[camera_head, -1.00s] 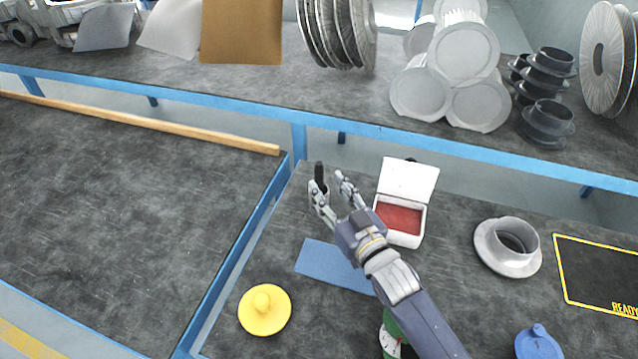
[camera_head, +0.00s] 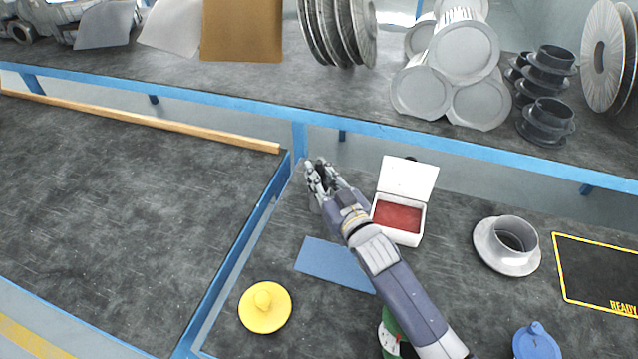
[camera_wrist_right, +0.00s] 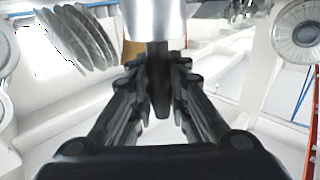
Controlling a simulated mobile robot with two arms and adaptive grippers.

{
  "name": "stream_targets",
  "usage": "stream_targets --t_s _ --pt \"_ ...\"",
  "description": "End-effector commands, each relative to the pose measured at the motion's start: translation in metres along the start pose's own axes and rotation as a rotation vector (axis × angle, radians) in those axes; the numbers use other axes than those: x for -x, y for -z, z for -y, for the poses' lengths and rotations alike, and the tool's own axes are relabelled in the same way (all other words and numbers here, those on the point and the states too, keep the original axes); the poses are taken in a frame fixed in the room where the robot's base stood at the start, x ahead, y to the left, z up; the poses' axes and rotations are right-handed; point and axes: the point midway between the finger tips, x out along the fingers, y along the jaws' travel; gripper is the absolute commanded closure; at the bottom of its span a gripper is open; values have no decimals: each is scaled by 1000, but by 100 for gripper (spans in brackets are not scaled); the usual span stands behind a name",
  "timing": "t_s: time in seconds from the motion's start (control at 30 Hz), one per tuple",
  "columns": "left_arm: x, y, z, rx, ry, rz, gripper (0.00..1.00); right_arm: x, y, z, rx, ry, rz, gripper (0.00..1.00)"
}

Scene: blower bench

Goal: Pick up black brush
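The black brush (camera_head: 321,172) is at the far left corner of the near bench, mostly hidden by my right gripper (camera_head: 321,166). In the right wrist view, its dark tapering handle (camera_wrist_right: 159,88) stands between the two fingers of my right gripper (camera_wrist_right: 160,75), with a wide silvery part above it. The fingers lean inward, and their tips appear to press on the handle from both sides. Whether the brush is off the bench cannot be told. My left gripper is not in view.
An open white box (camera_head: 400,222) with a red inside stands right of my right gripper. A blue mat (camera_head: 330,265), yellow knobbed disc (camera_head: 264,306), grey flanged ring (camera_head: 507,245) and blue part (camera_head: 537,342) lie nearby. A blue-edged shelf (camera_head: 440,144) runs behind.

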Motion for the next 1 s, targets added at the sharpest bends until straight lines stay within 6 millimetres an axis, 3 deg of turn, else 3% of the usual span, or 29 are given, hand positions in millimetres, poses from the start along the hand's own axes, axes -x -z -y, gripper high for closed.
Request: stream_targets --t_s 0.3,0.7,1.0 --pt "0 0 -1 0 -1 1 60 0 5 0 1 0 -1 100" --pt "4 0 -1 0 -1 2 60 0 78 0 1 1 -5 100" --pt "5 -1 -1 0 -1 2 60 0 100 0 1 0 0 100"
